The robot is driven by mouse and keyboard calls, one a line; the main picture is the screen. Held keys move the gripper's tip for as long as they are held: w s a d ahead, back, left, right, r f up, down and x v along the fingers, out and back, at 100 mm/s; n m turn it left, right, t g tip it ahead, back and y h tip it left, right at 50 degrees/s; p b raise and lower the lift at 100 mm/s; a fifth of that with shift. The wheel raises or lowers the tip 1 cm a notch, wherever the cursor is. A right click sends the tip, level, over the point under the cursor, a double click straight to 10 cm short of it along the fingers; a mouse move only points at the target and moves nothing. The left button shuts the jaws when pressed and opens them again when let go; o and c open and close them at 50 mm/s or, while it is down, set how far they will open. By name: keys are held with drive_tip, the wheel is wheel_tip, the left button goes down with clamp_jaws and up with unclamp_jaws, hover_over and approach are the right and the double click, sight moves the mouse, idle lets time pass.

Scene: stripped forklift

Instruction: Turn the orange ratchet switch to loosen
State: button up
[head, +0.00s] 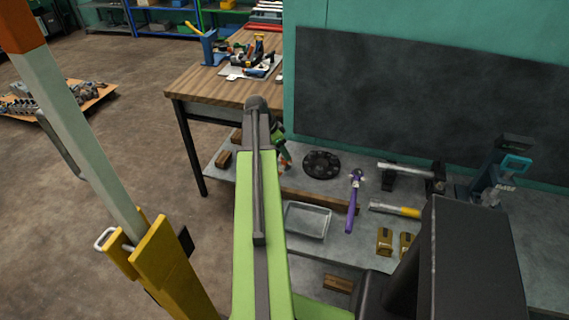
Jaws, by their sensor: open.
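A purple-handled tool with a shiny metal head, which looks like the ratchet (352,205), lies on the grey bench in the head view, its head pointing away from me. An orange switch cannot be made out on it at this size. My light green arm rises through the middle of the picture, to the left of the tool. A small green part shows just behind the arm's dark upper joint, but I cannot tell what it is. My gripper cannot be made out; the arm hides the space behind it.
On the grey bench (335,253) are a metal tray (307,221), a black disc (321,165), hammers (395,209) and a blue-handled device (510,168). A wooden table (205,87) stands behind. A yellow and white post (165,265) rises at left. Open floor lies beyond.

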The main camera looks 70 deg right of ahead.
drive_tip(key=shift+b+x, duration=0.35)
drive_tip(key=shift+x, duration=0.65)
drive_tip(key=shift+r, duration=0.1)
drive_tip(key=shift+c, duration=0.4)
clamp_jaws()
drive_tip(key=shift+d, duration=0.15)
